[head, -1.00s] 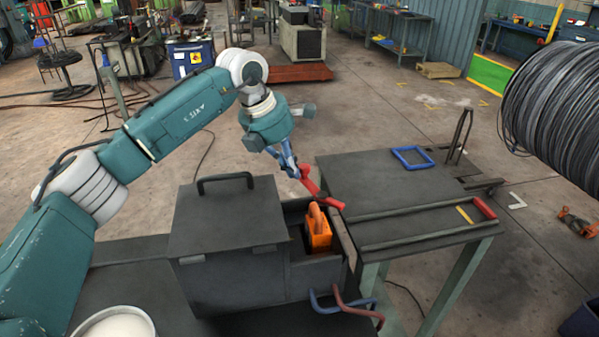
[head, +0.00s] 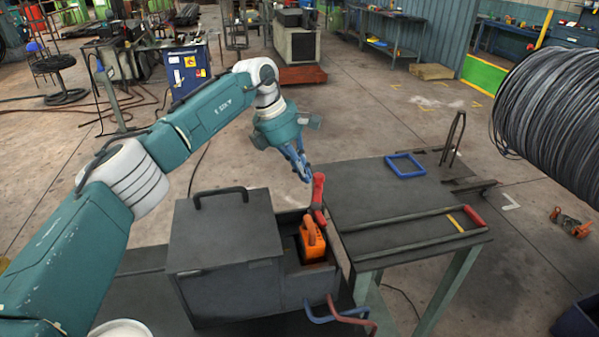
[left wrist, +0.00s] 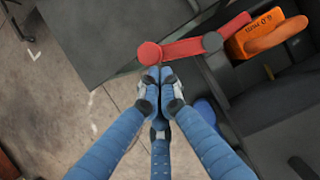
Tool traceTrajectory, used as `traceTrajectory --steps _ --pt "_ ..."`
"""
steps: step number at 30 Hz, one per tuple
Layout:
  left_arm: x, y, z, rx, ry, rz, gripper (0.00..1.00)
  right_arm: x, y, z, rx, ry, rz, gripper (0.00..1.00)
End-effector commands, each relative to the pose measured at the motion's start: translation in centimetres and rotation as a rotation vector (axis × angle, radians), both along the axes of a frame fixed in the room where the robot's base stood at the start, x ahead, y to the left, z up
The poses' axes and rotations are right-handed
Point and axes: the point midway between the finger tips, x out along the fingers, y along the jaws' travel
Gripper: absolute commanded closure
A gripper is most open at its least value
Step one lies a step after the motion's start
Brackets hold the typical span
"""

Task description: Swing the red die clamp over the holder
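The red die clamp (head: 318,193) is a bar at the rim of the dark box (head: 225,240). In the left wrist view it runs from a round red knob (left wrist: 150,53) past a grey pivot (left wrist: 212,42) to an end close to an orange block marked 6.0 mm (left wrist: 262,35). That block (head: 312,243) stands in the box's open compartment. My left gripper (head: 307,178) has its fingertips together right beside the knob; whether they touch it is unclear. The knob is not between them. My right gripper is not in view.
A dark table (head: 380,185) with a blue frame (head: 405,165) and a long rod handle stands right of the box. Blue and dark red handles (head: 340,316) stick out at the box's front. A wire coil (head: 550,110) hangs at the right.

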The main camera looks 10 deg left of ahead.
Motion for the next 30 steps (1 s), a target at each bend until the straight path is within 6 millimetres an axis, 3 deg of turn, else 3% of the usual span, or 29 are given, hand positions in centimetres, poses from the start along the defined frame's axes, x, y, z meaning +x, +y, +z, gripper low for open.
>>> traceTrajectory --steps 16,21,25,30 --pt "0.1 -0.2 0.0 0.001 0.0 0.0 1.0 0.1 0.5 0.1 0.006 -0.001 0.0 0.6" --pt "0.1 -0.2 0.2 0.001 0.0 0.0 1.0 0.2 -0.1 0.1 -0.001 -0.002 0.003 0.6" --pt "0.0 0.3 1.4 0.001 -0.002 0.001 1.0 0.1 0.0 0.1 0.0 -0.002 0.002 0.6" --pt "-0.4 1.5 4.7 0.001 -0.005 0.002 1.0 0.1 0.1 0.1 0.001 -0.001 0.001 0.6"
